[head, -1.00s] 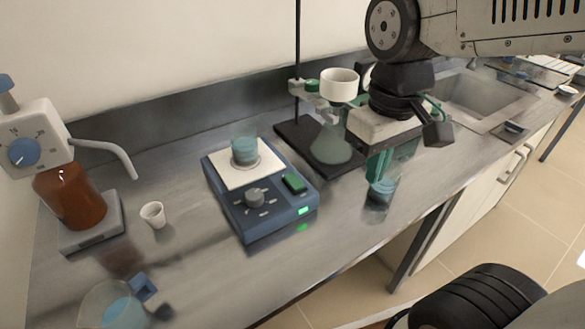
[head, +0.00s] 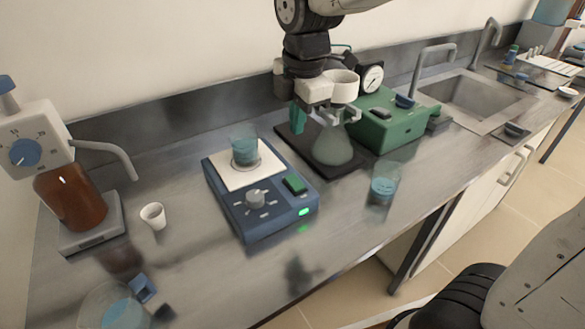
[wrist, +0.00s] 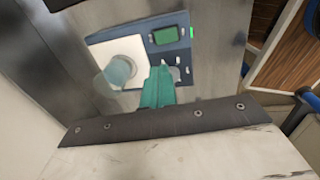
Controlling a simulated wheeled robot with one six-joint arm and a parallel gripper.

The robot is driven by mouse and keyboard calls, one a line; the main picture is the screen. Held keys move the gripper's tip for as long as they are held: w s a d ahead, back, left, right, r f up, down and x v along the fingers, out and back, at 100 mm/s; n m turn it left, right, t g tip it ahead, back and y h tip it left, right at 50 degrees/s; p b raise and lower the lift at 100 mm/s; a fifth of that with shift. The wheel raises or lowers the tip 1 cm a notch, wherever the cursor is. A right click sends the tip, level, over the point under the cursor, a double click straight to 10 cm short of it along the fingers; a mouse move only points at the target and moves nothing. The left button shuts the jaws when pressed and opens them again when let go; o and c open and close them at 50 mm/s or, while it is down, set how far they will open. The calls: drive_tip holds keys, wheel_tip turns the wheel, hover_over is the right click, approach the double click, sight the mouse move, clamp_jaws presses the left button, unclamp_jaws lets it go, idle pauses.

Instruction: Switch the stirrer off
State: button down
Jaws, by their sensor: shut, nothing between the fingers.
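The stirrer (head: 240,205) is a blue box on the bench with a white top plate, a grey knob (head: 256,197) and a green rocker switch (head: 295,184) on its front. A green light (head: 304,211) glows near the switch. A beaker of blue liquid (head: 244,148) stands on the plate. My gripper (head: 298,118) has green fingers, shut and empty, above and behind the stirrer, near the filter flask. In the wrist view, the stirrer's switch (wrist: 166,36) and light show beyond the fingertips (wrist: 161,68), which hide part of the knob.
A filter flask (head: 332,148) with a white funnel stands close to my gripper. A green pump with a gauge (head: 388,122) and a glass beaker (head: 383,185) are to the right. A dispenser bottle (head: 72,195) and small cup (head: 153,215) stand left.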

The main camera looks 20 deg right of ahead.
sight(292, 179)
drive_tip(key=shift+f, duration=0.1)
drive_tip(key=f, duration=0.4)
drive_tip(key=w+f, duration=0.1)
drive_tip(key=f, duration=0.8)
drive_tip(key=shift+w+a+f, duration=0.25)
drive_tip(key=shift+w+f, duration=0.1)
drive_tip(key=shift+w, duration=0.05)
drive_tip(key=shift+w+f+g, duration=0.1)
drive_tip(key=shift+f+g, duration=0.1)
drive_tip(key=shift+g, duration=0.1)
drive_tip(key=shift+s+d+r, duration=0.15)
drive_tip(key=shift+s+d, duration=0.05)
drive_tip(key=shift+s, duration=0.6)
drive_tip(key=shift+r, duration=0.15)
